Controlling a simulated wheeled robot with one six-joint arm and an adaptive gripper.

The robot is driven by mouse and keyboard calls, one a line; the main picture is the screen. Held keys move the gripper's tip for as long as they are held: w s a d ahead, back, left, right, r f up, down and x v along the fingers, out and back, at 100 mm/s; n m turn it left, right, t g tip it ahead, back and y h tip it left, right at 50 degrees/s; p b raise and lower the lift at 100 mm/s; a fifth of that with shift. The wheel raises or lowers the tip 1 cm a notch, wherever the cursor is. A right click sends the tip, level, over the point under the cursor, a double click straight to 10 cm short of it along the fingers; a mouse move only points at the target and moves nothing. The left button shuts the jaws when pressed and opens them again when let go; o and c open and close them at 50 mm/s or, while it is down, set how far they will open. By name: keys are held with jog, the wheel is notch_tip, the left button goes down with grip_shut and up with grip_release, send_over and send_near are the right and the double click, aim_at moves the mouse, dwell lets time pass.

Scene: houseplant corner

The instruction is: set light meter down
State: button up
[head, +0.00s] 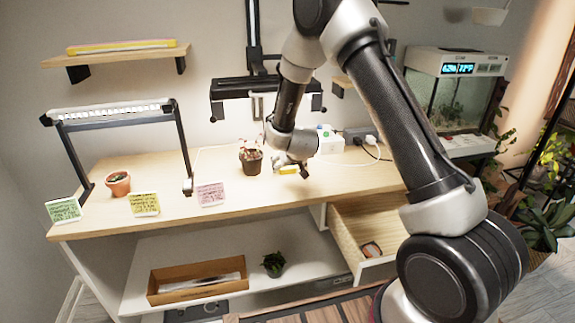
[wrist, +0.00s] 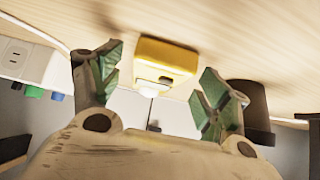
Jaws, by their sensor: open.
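The light meter (wrist: 167,55) is a yellow block with a small white dome. In the wrist view it lies against the wooden tabletop (wrist: 225,22), between my gripper's spread green-padded fingers (wrist: 160,72), with a visible gap on each side. In the head view, a bit of the yellow light meter (head: 287,170) shows at my gripper (head: 293,171), low over the bench top (head: 240,200); the gripper hides much of it. My gripper is open.
A dark pot with a plant (head: 251,161) stands just left of my gripper. A white power unit (head: 328,141) is behind it to the right. Coloured note cards (head: 145,205) and a terracotta pot (head: 118,185) are at left. The drawer (head: 362,238) below is open.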

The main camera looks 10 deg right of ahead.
jog(key=shift+s+r, duration=0.25)
jog(key=shift+r, duration=0.15)
jog(key=s+d+r+g+y, duration=0.1)
jog(key=s+d+r, duration=0.2)
jog(key=s+r, duration=0.85)
jog(key=s+d+r+g+y, duration=0.1)
jog(key=s+d+r, duration=0.1)
jog(key=s+r, duration=0.9)
jog(key=s+d+r+g+h, duration=0.1)
jog(key=s+d, duration=0.4)
jog(key=s, duration=0.5)
jog(key=s+d+r+g+h, duration=0.1)
jog(key=s+d+r, duration=0.3)
jog(key=s, duration=0.7)
jog(key=shift+d+g, duration=0.4)
jog(key=shift+d, duration=0.05)
jog(key=shift+d, duration=0.1)
